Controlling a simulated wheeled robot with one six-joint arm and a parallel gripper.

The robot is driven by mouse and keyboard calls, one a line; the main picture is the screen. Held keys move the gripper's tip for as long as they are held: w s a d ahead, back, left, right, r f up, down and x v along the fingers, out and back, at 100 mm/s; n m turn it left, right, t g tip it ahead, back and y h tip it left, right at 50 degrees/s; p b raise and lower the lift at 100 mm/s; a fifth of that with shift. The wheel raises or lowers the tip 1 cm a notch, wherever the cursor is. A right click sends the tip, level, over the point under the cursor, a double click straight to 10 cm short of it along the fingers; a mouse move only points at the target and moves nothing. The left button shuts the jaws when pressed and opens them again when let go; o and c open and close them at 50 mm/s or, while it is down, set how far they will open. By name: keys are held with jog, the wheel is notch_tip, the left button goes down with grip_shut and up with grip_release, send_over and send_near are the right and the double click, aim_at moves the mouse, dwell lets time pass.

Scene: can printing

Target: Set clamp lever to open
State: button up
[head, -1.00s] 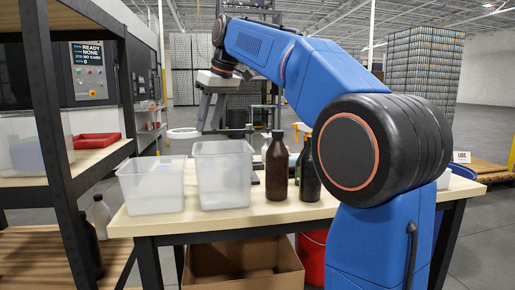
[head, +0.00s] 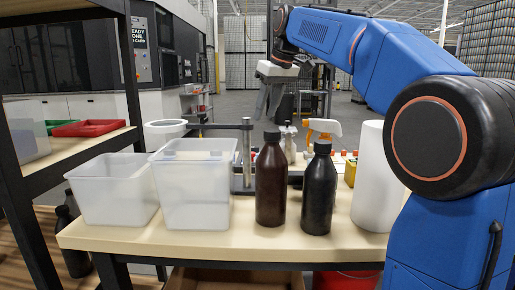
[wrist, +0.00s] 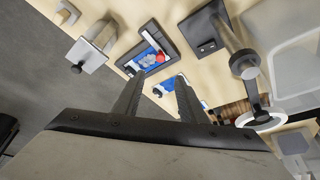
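My gripper (head: 268,98) hangs over the back of the table in the head view, pointing down, behind the bottles. In the wrist view its two fingers (wrist: 158,98) are apart with nothing between them. I cannot clearly pick out the clamp lever in either view. A grey metal fixture (wrist: 88,52) with a rod and a pale block stands near the table edge at the upper left of the wrist view; it may be the clamp. A dark rectangular frame (wrist: 168,36) with blue and white parts lies beyond the fingertips. The fingers' height above the table is hard to tell.
A post stand (head: 246,150) with a white ring (head: 165,127) stands behind the clear bins (head: 195,190). A brown bottle (head: 271,185), a black bottle (head: 319,195) and a white roll (head: 375,185) line the near side. A red tray (head: 80,128) sits on the left shelf.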

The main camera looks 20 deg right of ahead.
aim_at(254, 153)
jog(key=x, duration=1.5)
grip_shut()
